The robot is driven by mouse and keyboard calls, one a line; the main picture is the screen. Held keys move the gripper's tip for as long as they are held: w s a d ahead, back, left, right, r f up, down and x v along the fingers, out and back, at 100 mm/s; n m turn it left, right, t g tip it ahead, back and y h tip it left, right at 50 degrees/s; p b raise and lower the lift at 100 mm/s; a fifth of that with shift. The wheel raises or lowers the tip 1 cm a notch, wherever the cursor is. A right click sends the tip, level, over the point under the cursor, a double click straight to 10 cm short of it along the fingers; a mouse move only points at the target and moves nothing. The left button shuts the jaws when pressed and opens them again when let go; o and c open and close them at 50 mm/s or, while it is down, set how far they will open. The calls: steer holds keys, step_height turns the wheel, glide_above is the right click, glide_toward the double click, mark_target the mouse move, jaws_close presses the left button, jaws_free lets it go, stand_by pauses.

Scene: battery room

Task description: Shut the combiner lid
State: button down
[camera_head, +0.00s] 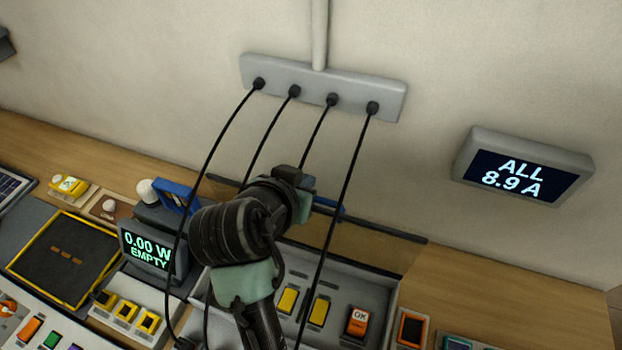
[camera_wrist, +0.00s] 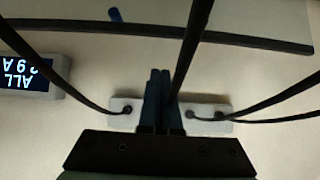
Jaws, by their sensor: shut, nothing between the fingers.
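The combiner is an open grey box (camera_head: 378,297) on the bench in the head view, with yellow switches and an orange OK switch inside. Its see-through brownish lid (camera_head: 375,243) stands raised at the back, with a dark edge bar and a blue handle (camera_head: 329,208). In the wrist view the lid's dark edge bar (camera_wrist: 240,40) crosses the top, and the blue handle (camera_wrist: 115,15) shows beyond it. My gripper (camera_wrist: 160,74) is shut and empty, with the bar ahead of its fingertips; contact cannot be told. In the head view my arm hides the fingertips and part of the box.
Several black cables hang from a grey wall strip (camera_head: 285,74) past my arm and the lid. A wall display (camera_head: 525,170) reads ALL 8.9 A. A smaller display (camera_head: 148,247) reads 0.00 W EMPTY, left of my arm. Bare bench (camera_head: 480,285) lies to the right.

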mark_target(313, 223)
steer(key=p+x, duration=0.2)
steer(key=x, duration=0.7)
steer(key=s+p, duration=0.1)
steer(key=s+a+p, duration=0.1)
steer(key=s, duration=0.1)
steer(key=shift+s+a+f+p, duration=0.2)
steer(key=shift+s+f+p, duration=0.05)
steer(key=shift+s+p, duration=0.15)
steer(key=shift+f+b, duration=0.15)
steer(key=shift+b, duration=0.25)
